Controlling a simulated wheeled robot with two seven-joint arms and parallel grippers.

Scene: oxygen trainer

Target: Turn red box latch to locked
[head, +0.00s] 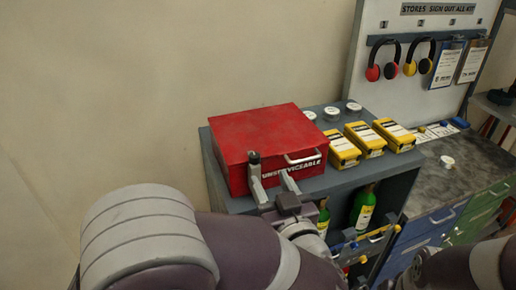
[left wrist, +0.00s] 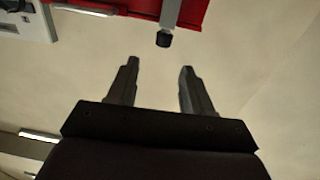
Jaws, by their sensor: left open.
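The red box (head: 262,135), marked "UNSERVICEABLE", sits shut on the grey cabinet top, with a pale handle on its front. Its latch is a grey bar with a black tip (head: 254,158) at the left part of the front, tip upward. In the left wrist view the latch (left wrist: 170,15) shows against the red box (left wrist: 130,6), its black tip toward the fingers. My left gripper (head: 270,178) is in front of the box, open and empty. In the wrist view its fingers (left wrist: 158,65) stand apart, the latch beyond them, roughly facing the gap. My right gripper is not in view.
Several yellow boxes (head: 367,139) stand right of the red box, with white round items (head: 353,107) behind them. Green bottles (head: 363,205) stand in the cabinet below. A board with ear defenders (head: 388,62) is at the back right. The wall on the left is bare.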

